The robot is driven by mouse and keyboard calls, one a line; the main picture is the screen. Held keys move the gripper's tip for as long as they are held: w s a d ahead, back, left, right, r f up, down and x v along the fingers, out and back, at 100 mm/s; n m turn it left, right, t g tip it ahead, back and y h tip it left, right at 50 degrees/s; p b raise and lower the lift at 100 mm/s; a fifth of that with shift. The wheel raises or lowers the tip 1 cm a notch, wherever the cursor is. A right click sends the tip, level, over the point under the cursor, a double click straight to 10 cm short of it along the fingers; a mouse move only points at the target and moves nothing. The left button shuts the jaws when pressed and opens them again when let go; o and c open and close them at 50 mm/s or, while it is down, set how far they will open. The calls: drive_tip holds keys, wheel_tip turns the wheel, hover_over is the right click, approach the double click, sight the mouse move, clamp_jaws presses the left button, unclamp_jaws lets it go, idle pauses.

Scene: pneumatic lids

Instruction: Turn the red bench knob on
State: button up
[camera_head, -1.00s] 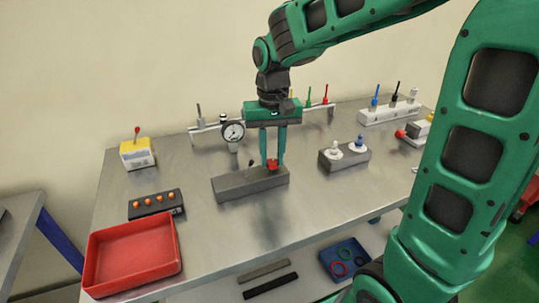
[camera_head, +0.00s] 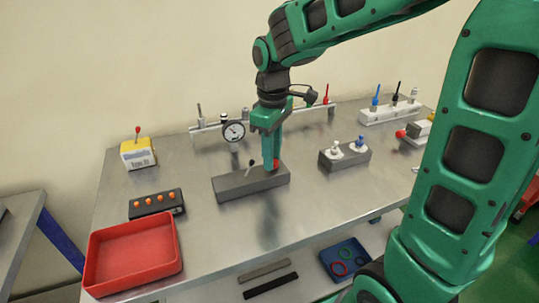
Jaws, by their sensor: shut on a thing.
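The red bench knob (camera_head: 276,164) sits on the right end of a long grey block (camera_head: 240,185) on the bench. A small black lever (camera_head: 250,164) stands on the same block, left of the knob. My gripper (camera_head: 272,165) points straight down and is shut on the red knob. Its fingers are seen nearly edge-on and hide most of the knob; only a bit of red shows at the fingertips.
A pressure gauge (camera_head: 234,131) stands on a rail behind my gripper. A grey block with white and blue knobs (camera_head: 345,156) is to the right. A black box with orange buttons (camera_head: 156,204) and a red tray (camera_head: 133,254) are front left. Bare bench lies between.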

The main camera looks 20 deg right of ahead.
drive_tip(key=n, duration=0.6)
drive_tip(key=shift+w+d, duration=0.1)
drive_tip(key=shift+r, duration=0.1)
idle(0.5)
drive_tip(key=o, duration=1.1)
drive_tip(key=shift+c, duration=0.2)
drive_tip(key=shift+n, duration=0.3)
wheel_tip(320, 180, up, 11)
drive_tip(key=shift+f, duration=0.2)
drive_tip(key=s+d+f+m, duration=0.6)
drive_tip(key=s+d+m, duration=0.2)
drive_tip(key=s+m, duration=0.2)
drive_tip(key=s+d+f+m, duration=0.6)
drive_tip(key=s+d+m, duration=0.3)
drive_tip(key=s+m, duration=0.2)
drive_tip(key=shift+s, duration=1.25)
